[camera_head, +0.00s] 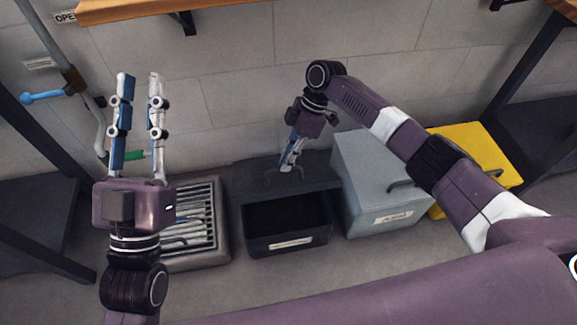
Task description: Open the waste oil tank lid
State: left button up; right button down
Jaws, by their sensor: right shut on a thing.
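A black tank (262,242) stands on the floor at the middle, with a pale label on its front that I cannot read. Its dark lid (325,175) is tilted up at the back, and the dark inside shows. My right gripper (287,166) points down at the lid and is shut on its handle; the fingers partly hide the handle. My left gripper (138,82) points up at the left, open and empty, in front of the wall and apart from the tank.
A grated drain tray (212,215) is left of the tank. A grey lidded bin (375,170) and a yellow bin (470,150) are on the right. A pipe with a blue lever (42,97) is at the left wall. A wooden shelf (230,12) runs above.

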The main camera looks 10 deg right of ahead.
pick_arm(q)
jog(key=shift+f, duration=0.15)
jog(key=shift+c, duration=0.6)
jog(key=shift+f, duration=0.15)
jog(key=shift+c, duration=1.2)
jog(key=f+n+y, duration=0.1)
jog(key=f+n, duration=0.1)
jog(key=n, duration=0.2)
jog(key=w+d+f+n+g, duration=0.1)
jog(key=f+n, duration=0.2)
jog(key=d+f+n+y, duration=0.1)
jog(key=f+n, duration=0.2)
jog(key=n, duration=0.1)
jog(key=shift+w+d+f+n+y, duration=0.15)
jog(key=shift+w+d+n+y, duration=0.05)
jog(key=shift+n+y, duration=0.1)
grip_shut()
jog(key=s+d+f+n+g+y, duration=0.1)
jog(key=s+d+f+n+g, duration=0.2)
jog(key=f+n, duration=0.7)
jog(key=s+d+f+n+g+y, duration=0.2)
jog(key=s+d+f+n+g, duration=0.15)
jog(key=f+n, duration=0.65)
jog(key=s+d+f+n+g+y, duration=0.1)
jog(key=s+d+f+n+g, duration=0.15)
jog(key=f+n, duration=0.8)
jog(key=w+f+m, duration=0.3)
jog(key=w, duration=0.7)
jog(key=shift+w+a+f+g, duration=0.15)
jog(key=shift+w+f+g, duration=0.25)
